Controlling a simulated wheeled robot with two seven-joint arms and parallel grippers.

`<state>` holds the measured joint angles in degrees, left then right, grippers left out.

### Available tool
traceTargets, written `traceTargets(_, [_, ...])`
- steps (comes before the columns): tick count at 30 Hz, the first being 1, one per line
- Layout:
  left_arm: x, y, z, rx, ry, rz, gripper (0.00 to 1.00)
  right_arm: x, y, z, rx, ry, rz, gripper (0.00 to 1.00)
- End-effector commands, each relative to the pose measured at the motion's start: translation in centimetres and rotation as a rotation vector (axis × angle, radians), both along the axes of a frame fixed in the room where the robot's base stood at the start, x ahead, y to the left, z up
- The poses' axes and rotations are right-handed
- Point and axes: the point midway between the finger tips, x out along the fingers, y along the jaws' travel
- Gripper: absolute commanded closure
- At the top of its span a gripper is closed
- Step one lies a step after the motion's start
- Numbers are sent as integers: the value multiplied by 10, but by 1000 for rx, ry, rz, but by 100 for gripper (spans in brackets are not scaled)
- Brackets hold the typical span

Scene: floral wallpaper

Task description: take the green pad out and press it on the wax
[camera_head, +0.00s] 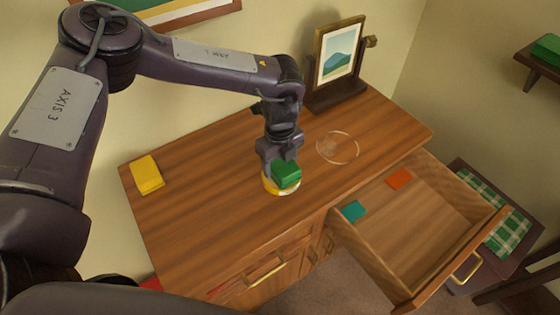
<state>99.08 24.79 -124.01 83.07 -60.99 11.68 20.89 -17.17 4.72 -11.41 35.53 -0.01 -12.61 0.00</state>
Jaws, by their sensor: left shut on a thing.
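My left gripper (280,158) points down over the wooden dresser top and is shut on a green pad (286,177). The pad is right above a round yellow tin with a pale rim (270,187), which looks like the wax. The pad covers much of it, and I cannot tell whether the two touch. The dresser's drawer (440,200) stands open at the right, with a teal piece (353,211) and an orange piece (399,179) inside. My right gripper is not in view.
A yellow block (147,174) lies at the dresser top's left. A faint clear round outline (338,148) lies right of the gripper. A framed mountain picture (339,60) stands at the back. A stool with a green checked cushion (505,225) is beyond the drawer.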

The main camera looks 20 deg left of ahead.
Motion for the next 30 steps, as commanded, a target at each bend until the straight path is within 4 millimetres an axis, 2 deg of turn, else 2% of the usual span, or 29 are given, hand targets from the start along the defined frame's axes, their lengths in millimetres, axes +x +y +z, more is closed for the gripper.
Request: traceTargets(30, [0,0,-7,-1,-1,1,57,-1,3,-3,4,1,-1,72])
